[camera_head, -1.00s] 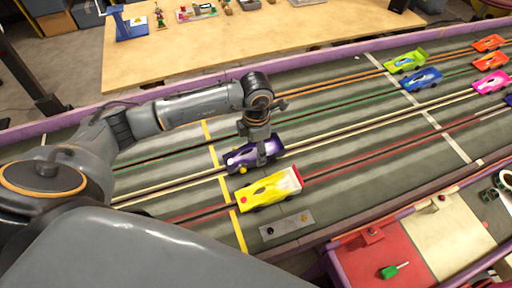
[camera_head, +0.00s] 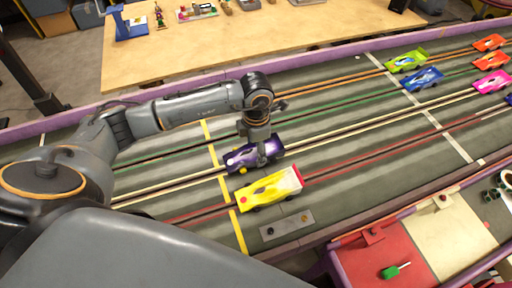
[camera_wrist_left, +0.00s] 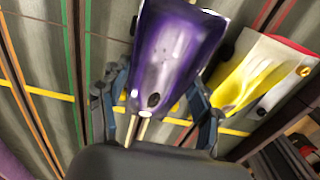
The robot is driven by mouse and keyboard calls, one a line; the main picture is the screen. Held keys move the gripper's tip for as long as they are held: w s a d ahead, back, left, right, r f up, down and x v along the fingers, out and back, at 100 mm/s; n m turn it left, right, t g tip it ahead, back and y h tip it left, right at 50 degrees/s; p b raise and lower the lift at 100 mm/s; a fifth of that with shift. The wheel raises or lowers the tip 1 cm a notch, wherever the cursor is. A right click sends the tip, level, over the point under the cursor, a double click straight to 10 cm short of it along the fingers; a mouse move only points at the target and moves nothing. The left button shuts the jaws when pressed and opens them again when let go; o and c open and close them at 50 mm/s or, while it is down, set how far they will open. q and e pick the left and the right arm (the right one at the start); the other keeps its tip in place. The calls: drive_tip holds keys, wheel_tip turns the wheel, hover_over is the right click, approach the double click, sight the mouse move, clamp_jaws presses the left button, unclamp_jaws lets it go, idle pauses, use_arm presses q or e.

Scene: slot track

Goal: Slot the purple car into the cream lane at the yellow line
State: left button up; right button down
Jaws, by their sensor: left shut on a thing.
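The purple car (camera_head: 240,157) is at the yellow line (camera_head: 211,147), over or on the cream lane (camera_head: 184,185). I cannot tell whether its pin sits in the slot. My left gripper (camera_head: 262,158) is shut on the car from above, with its fingers on the car's sides. In the left wrist view the purple car (camera_wrist_left: 178,45) lies between the two fingers (camera_wrist_left: 160,112), and the cream lane's lines (camera_wrist_left: 136,130) run out from under it. The yellow line (camera_wrist_left: 235,131) crosses there too. My right gripper is not seen.
A yellow car (camera_head: 268,189) stands close beside the purple car on the red lane. A grey plate (camera_head: 287,224) lies near the front edge. Several cars, among them a green one (camera_head: 407,62) and a blue one (camera_head: 423,78), stand far right. The middle track is clear.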

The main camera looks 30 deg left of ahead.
use_arm(q)
drive_tip(key=shift+f+b, duration=0.75)
drive_tip(key=shift+f, duration=0.2)
drive_tip(key=o, duration=1.3)
drive_tip(key=shift+o, duration=0.2)
drive_tip(key=shift+r, duration=0.1)
wheel_tip(320, 180, up, 12)
drive_tip(key=shift+f, duration=0.1)
